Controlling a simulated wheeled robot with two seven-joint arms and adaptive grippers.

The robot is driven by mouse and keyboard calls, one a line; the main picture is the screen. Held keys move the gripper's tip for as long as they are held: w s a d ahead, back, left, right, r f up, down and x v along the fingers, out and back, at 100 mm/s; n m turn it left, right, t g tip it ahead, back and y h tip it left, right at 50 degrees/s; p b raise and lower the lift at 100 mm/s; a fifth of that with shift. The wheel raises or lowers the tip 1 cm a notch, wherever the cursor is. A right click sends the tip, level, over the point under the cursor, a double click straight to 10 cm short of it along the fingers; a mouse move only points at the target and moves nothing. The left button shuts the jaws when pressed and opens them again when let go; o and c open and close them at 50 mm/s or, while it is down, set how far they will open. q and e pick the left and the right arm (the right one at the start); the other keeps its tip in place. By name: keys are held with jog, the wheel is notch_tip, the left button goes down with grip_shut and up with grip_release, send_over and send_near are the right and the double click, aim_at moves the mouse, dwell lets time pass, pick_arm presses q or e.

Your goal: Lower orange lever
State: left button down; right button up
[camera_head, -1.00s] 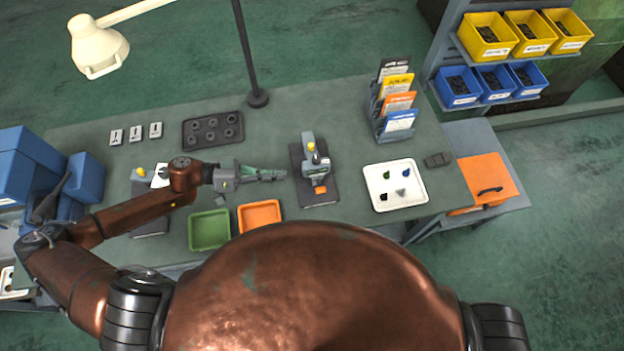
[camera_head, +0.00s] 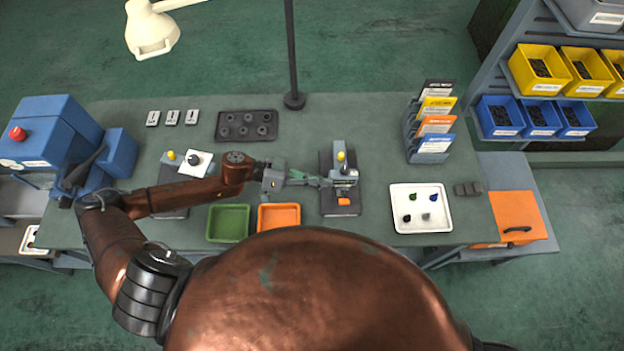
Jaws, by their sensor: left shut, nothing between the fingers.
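The orange lever (camera_head: 344,201) is a small orange tab at the front of a small grey heading machine (camera_head: 341,160) with a yellow knob on top. The machine stands on a dark base plate (camera_head: 340,209) in the middle of the bench. My left gripper (camera_head: 327,182) reaches in from the left. It is shut and empty, with its fingertips at the machine's left side, just above and left of the orange lever in the picture. I cannot tell whether they touch the machine. My right gripper is out of view.
A green tray (camera_head: 228,237) and an orange tray (camera_head: 279,228) lie at the bench's front edge. A white tray (camera_head: 421,222) with small parts is to the right. Another machine (camera_head: 170,172) stands left, partly behind my arm. A lamp pole (camera_head: 291,60) rises at the back.

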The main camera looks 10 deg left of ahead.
aim_at(343, 197)
pick_arm(q)
jog(key=s+d+f, duration=0.1)
jog(key=d+f, duration=0.3)
jog(key=shift+d+f+p, duration=0.35)
jog(key=shift+p, duration=0.05)
